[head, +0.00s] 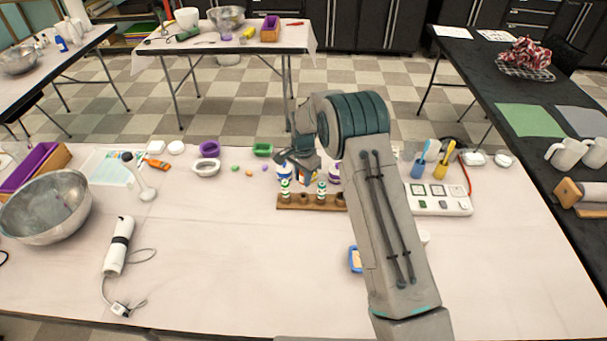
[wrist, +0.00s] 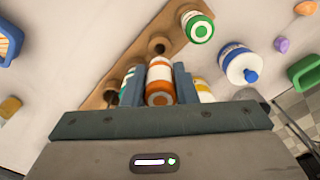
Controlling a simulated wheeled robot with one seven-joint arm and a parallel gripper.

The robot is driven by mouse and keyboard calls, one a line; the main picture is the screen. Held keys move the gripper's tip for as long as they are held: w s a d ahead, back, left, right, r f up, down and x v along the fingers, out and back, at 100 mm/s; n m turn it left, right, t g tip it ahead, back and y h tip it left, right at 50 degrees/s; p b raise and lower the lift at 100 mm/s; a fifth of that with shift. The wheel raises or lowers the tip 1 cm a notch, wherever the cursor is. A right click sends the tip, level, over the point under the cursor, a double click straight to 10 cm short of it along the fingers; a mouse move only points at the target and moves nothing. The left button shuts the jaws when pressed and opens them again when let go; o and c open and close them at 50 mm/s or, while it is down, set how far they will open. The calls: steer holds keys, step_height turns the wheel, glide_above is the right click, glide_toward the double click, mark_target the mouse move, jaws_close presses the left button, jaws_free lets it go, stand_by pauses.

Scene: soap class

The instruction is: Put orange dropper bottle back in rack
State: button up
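The orange dropper bottle (wrist: 159,82) is between the two fingers of my gripper (wrist: 159,86) in the wrist view, with both fingers against its sides. In the head view my gripper (head: 305,172) is over the back side of the wooden rack (head: 303,203), and the bottle is mostly hidden there. The rack (wrist: 178,42) also crosses the wrist view. An empty hole (wrist: 157,44) shows between bottles. I cannot tell how far the orange bottle is above the rack.
A white-and-blue bottle (wrist: 238,63) stands behind the rack. A yellow-marked bottle (wrist: 203,89) is close beside the right finger. A purple-marked container (head: 334,173) is also behind the rack. The table in front is mostly clear.

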mark_target(303, 187)
steer(key=shift+f, duration=0.3)
steer(key=shift+f, duration=0.1)
steer(key=shift+f+b, duration=1.9)
steer(key=shift+f, duration=0.3)
steer(key=o, duration=1)
steer(key=shift+r, duration=0.1)
steer(key=shift+r+p, duration=1.6)
steer(key=shift+r, duration=2.35)
